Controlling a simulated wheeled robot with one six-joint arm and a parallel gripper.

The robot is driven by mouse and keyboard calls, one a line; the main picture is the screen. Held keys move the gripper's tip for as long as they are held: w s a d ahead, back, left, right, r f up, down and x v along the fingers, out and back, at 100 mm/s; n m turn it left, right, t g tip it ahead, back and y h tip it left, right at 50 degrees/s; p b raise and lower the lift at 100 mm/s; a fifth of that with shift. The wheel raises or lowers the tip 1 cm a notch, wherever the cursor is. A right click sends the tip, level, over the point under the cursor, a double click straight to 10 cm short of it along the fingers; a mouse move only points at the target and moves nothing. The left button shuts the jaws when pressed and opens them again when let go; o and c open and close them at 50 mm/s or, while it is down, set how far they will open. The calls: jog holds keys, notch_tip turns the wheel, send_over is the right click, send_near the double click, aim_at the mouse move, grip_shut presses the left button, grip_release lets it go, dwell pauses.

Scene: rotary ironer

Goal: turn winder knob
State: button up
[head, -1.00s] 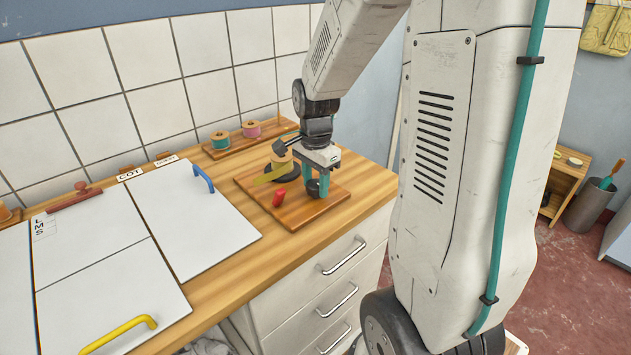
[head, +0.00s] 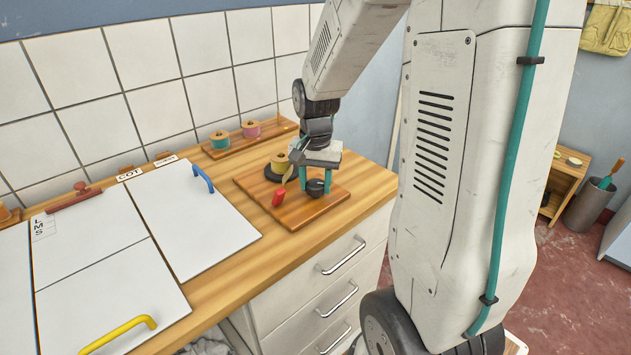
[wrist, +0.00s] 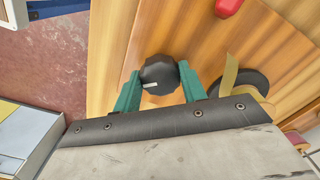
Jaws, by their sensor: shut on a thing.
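The winder knob (head: 316,188) is black and round, with a white mark on its top in the wrist view (wrist: 160,76). It sits on a wooden board (head: 329,207) on the counter. My gripper (head: 314,182) points down over it, its teal fingers shut on the knob from both sides; the wrist view shows one finger on each side of it (wrist: 159,70). A yellow spool (head: 280,163) on a black disc stands beside the gripper.
A rack with a teal spool (head: 220,140) and a pink spool (head: 251,129) stands along the tiled wall. White panels with a blue handle (head: 203,178) and a yellow handle (head: 118,335) lie to the left. Drawers (head: 340,256) are below the counter.

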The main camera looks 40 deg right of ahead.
aim_at(317, 183)
jog(key=n, duration=0.6)
jog(key=shift+n, duration=0.3)
jog(key=n, duration=0.6)
jog(key=shift+s+d, duration=0.1)
dwell(0.3)
jog(key=o, duration=1)
jog(key=shift+c, duration=0.2)
notch_tip(317, 183, up, 8)
jog(key=shift+d+f, duration=0.1)
